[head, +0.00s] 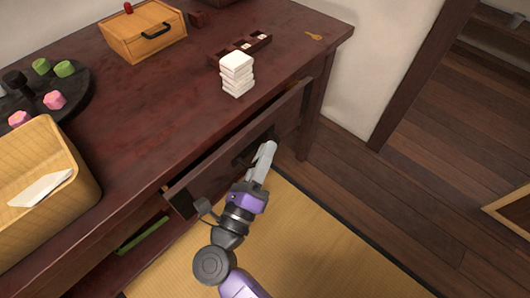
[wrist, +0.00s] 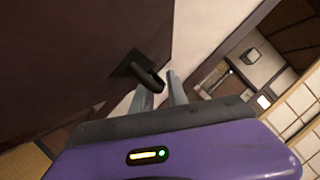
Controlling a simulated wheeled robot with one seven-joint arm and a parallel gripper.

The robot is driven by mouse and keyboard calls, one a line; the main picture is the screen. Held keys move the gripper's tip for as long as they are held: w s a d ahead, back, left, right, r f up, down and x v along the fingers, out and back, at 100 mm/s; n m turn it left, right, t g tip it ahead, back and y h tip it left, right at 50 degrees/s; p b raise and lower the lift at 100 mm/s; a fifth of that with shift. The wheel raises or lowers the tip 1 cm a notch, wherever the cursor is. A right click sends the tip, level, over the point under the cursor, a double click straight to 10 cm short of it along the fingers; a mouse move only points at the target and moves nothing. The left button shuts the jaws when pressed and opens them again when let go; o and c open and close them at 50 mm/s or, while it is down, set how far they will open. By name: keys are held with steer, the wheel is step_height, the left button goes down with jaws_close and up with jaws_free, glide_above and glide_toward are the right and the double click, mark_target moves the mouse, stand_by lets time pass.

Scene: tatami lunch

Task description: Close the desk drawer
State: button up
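The desk drawer (head: 213,172) is pulled partway out from under the dark red desk (head: 170,120). Its dark front panel stands off the desk, with a gap behind it. A black handle (wrist: 150,77) sticks out from the front panel (wrist: 85,60) in the wrist view. My gripper (head: 265,160) is in front of the drawer, close to the handle. In the wrist view its two fingers (wrist: 160,82) are apart, with the handle's end at or just beyond the fingertips. I cannot tell whether they touch it.
On the desk stand a stack of white tiles (head: 236,74), a wooden box (head: 143,32), a dark tray of sweets (head: 75,90) and a wooden bin (head: 85,195). A low shelf is below the desk. The tatami floor (head: 320,250) in front is clear.

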jaws_close()
stand_by(1.5)
